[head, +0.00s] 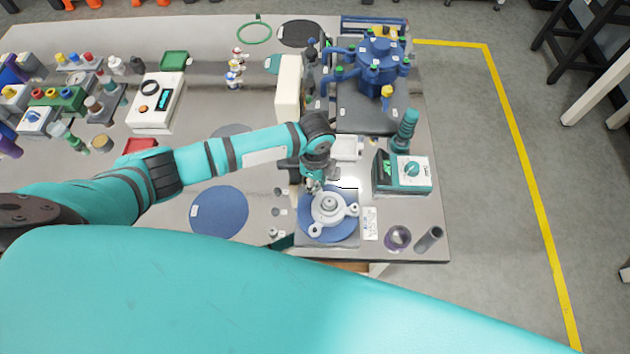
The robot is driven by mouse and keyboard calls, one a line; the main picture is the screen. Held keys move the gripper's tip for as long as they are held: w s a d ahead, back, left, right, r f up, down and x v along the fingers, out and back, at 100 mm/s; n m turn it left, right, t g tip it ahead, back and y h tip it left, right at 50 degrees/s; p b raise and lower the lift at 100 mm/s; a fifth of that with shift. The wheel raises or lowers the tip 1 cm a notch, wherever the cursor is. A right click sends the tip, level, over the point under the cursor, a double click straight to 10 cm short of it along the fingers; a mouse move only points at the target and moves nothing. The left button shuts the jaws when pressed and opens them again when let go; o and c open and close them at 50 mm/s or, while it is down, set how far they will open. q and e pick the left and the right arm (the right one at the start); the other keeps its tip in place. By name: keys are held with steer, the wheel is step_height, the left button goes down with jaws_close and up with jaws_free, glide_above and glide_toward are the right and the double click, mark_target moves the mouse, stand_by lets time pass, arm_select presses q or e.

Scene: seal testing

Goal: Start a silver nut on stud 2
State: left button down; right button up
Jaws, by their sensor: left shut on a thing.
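A light grey round flange fixture with several lobes (332,208) lies on a blue round mat (345,232) at the front right of the bench. My left gripper (313,186) points down at the fixture's back left edge. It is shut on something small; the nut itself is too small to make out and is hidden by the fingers. I cannot tell which stud is stud 2, or whether the held thing touches a stud. My right gripper is not seen; only a large teal arm part crosses the front.
A teal-and-white device (413,172) stands right of the fixture, with a white card (370,224) nearer. A purple-rimmed cup (397,238) and a grey tube (429,239) stand at the front right. A blue vessel (378,65) is behind. An empty blue mat (219,211) lies left.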

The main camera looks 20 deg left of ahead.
arm_select(q)
steer(key=shift+s+f, duration=0.15)
steer(key=m, duration=0.4)
steer(key=shift+m, duration=0.7)
steer(key=c, duration=1.6)
jaws_free()
steer(key=shift+m, duration=0.4)
steer(key=o, duration=0.5)
steer(key=shift+w, duration=0.2)
